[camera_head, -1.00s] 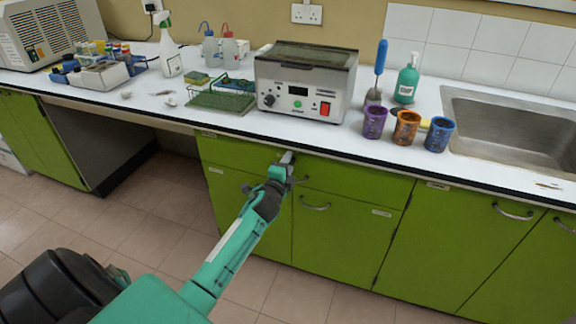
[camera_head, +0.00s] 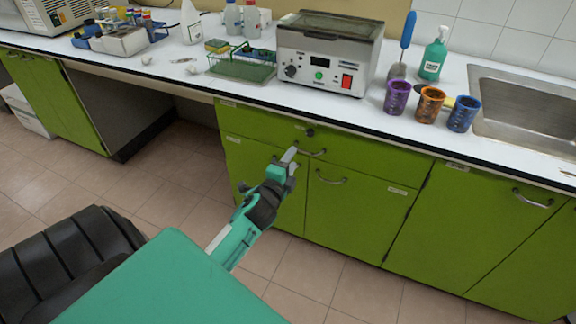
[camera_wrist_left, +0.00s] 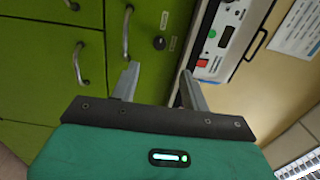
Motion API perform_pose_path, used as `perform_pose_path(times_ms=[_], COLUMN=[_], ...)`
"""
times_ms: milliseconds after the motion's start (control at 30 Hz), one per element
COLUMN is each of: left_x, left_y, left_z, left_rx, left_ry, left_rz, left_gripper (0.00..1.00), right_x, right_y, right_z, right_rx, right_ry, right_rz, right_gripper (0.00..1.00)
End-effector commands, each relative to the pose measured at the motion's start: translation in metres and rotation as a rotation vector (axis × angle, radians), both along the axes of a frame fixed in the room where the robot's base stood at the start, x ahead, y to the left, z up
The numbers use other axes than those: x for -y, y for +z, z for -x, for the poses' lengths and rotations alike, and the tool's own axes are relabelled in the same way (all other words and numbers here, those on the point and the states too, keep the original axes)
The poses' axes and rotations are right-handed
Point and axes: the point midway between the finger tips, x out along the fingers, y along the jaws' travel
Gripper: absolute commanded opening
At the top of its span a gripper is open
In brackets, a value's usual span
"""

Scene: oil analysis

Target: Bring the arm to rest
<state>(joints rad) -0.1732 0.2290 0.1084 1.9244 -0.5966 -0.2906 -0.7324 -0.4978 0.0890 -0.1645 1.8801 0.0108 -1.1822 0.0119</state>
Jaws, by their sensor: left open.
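My left arm comes in from the lower left in the head view. Its left gripper (camera_head: 287,158) is in front of the green drawers (camera_head: 262,124), below the counter's front edge. In the left wrist view the two fingers of the left gripper (camera_wrist_left: 156,85) stand apart with nothing between them. A drawer handle (camera_wrist_left: 128,32) and a dark round knob (camera_wrist_left: 159,43) show beyond the fingers. Whether the fingertips touch the drawer front cannot be told. My right gripper is not in view.
The white counter (camera_head: 215,84) carries a water bath (camera_head: 328,50), a green rack (camera_head: 243,64), purple (camera_head: 397,98), orange (camera_head: 430,104) and blue (camera_head: 463,114) cups, and a sink (camera_head: 530,105). Handles (camera_head: 331,180) stick out from the cabinets. The tiled floor (camera_head: 165,190) is open.

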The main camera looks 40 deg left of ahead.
Motion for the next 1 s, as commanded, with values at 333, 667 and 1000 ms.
perform_pose_path(times_ms=[333,667,1000], left_x=[0.003,0.003,0.019], left_y=[0.0,0.0,-0.063], left_z=[0.016,0.015,0.038], left_rx=[0.001,0.0,-0.142], left_ry=[0.001,0.001,0.059], left_rz=[0.001,0.001,0.255], left_gripper=[0.46,0.46,0.46], right_x=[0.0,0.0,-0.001], right_y=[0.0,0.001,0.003], right_z=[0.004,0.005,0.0], right_rx=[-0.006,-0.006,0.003], right_ry=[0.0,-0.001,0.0], right_rz=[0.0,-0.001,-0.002], right_gripper=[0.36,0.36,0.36])
